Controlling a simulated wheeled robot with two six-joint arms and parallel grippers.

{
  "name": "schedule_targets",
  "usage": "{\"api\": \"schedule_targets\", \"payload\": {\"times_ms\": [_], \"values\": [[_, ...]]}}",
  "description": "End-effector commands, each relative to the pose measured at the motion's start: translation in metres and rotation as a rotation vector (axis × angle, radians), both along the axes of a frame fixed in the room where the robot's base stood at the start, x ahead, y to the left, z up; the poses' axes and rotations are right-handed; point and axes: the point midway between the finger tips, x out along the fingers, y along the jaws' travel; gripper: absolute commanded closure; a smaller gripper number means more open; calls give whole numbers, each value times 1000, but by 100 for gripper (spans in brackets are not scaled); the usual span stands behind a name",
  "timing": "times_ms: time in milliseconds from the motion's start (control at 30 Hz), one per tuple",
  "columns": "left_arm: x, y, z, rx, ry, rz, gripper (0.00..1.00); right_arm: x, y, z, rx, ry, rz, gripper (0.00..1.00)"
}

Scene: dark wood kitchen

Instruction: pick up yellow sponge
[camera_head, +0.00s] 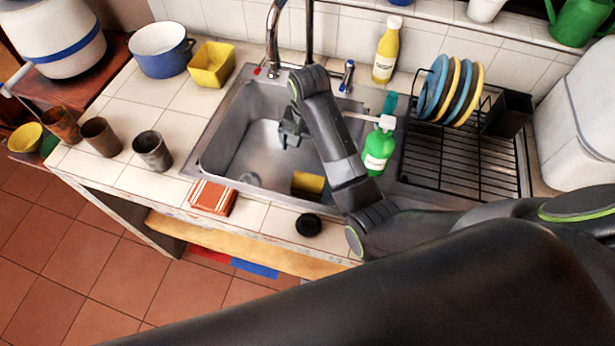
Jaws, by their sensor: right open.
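A yellow block that looks like the yellow sponge (308,184) lies in the sink (222,150), near its front wall; part of it is in shadow. My right gripper (287,140) hangs over the sink basin, pointing down, behind the sponge and a little to its left. It is open and apart from the sponge, with nothing seen between its fingers. My left gripper is not in view.
A green soap bottle (377,150) stands at the sink's right edge, close to my right arm. A dish rack with plates (480,150) is right of it. A striped cloth (212,197) and a black round object (308,225) lie on the front counter. Cups stand left.

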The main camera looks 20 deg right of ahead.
Motion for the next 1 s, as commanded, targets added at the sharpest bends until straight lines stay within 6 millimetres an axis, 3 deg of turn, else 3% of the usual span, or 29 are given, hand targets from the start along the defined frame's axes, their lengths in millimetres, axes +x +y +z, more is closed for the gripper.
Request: {"api": "schedule_targets", "payload": {"times_ms": [233,600,1000], "values": [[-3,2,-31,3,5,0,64,0,0,-31,0,0,0,0],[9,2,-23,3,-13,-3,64,0,0,-103,0,4,0,0],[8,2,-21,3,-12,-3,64,2,0,-132,-1,3,0,0]]}}
